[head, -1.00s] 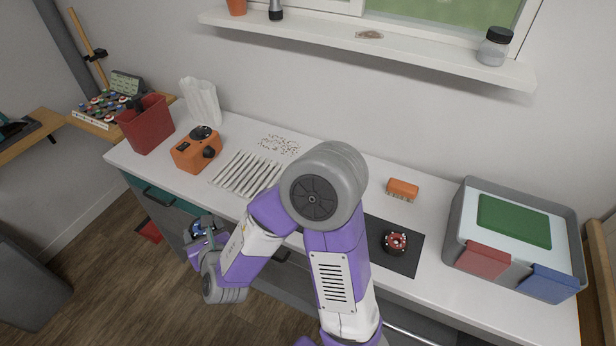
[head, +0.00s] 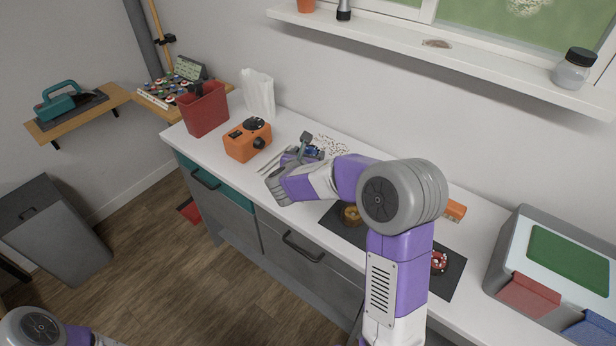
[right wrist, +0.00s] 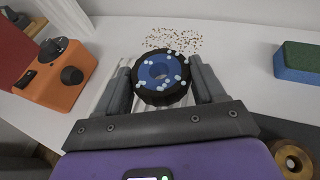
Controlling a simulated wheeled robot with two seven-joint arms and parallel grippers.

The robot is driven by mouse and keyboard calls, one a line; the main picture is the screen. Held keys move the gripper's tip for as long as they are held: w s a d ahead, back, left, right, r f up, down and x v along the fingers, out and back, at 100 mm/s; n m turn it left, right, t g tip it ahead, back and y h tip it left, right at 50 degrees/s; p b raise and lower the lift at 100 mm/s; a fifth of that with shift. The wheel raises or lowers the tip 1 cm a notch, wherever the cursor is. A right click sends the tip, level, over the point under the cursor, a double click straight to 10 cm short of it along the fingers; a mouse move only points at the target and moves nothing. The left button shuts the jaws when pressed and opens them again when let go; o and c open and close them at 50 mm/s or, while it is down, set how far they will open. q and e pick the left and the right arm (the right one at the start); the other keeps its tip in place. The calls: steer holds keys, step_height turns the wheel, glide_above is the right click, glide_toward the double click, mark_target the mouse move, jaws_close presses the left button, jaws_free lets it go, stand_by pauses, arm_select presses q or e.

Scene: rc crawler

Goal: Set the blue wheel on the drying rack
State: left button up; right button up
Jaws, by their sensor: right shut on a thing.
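My right gripper (head: 308,149) is shut on the blue wheel (head: 313,152), which has a dark tyre. In the right wrist view the wheel (right wrist: 162,73) sits between the two fingers (right wrist: 161,84), with its blue hub facing the camera and pale specks on it. The drying rack (head: 272,157), a row of white slats on the counter, is largely hidden by my right arm and gripper. Its slats (right wrist: 110,92) also show below and left of the wheel in the right wrist view. Whether the wheel touches the slats cannot be told. My left gripper is out of view.
An orange box with knobs (head: 246,140) stands just left of the rack, beside a red bin (head: 204,108). Scattered crumbs (head: 332,146) lie behind the wheel. A dark mat (head: 452,278) with a red wheel (head: 438,262) and a brass ring (head: 351,215) lies to the right.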

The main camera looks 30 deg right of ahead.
step_height(320, 180, down, 8)
steer(key=shift+r+b, duration=0.25)
steer(key=shift+b, duration=0.8)
steer(key=shift+r, duration=0.15)
steer(key=shift+f, duration=0.2)
steer(key=o, duration=1)
steer(key=shift+o, duration=0.2)
steer(key=shift+r, duration=0.1)
steer(key=shift+r, duration=0.15)
steer(key=p+v, duration=0.2)
steer(key=v, duration=1)
